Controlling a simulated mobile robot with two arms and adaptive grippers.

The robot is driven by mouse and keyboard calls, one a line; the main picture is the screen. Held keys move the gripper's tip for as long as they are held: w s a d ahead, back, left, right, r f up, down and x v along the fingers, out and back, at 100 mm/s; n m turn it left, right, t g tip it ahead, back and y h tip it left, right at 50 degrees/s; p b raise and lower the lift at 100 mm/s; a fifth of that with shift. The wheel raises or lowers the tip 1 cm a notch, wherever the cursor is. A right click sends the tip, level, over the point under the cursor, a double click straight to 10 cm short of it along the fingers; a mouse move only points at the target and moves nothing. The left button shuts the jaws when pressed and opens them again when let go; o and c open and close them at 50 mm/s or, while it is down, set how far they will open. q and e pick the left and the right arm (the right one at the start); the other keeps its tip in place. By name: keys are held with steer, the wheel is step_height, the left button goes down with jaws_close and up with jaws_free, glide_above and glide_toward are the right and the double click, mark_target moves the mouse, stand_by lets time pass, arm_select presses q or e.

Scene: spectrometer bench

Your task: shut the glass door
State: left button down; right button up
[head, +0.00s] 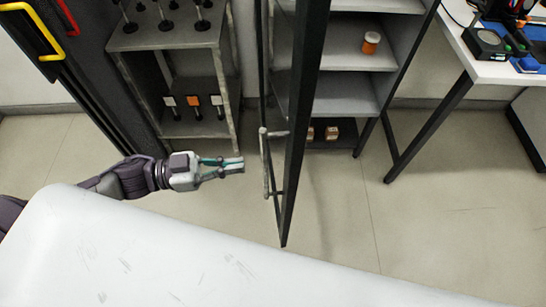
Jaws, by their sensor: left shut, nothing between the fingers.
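The glass door (298,110) stands open in the middle of the head view, seen nearly edge-on with its dark frame toward me. Its upright bar handle (265,162) is on the left side of the door. The door belongs to a grey shelf cabinet (345,85) behind it, whose shelves show open on the right. My left gripper (242,164) is shut and empty. In the picture its fingertips point right at the handle, with a small gap between them. My right gripper is not in view.
A grey rack (165,40) with several dark-handled items is at the left. A white table (490,65) with instruments is at the right. Floor right of the door is clear.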

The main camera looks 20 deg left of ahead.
arm_select(q)
steer(key=p+x, duration=0.2)
steer(key=x, duration=0.6)
steer(key=shift+d, duration=0.2)
steer(key=shift+w+d, duration=0.1)
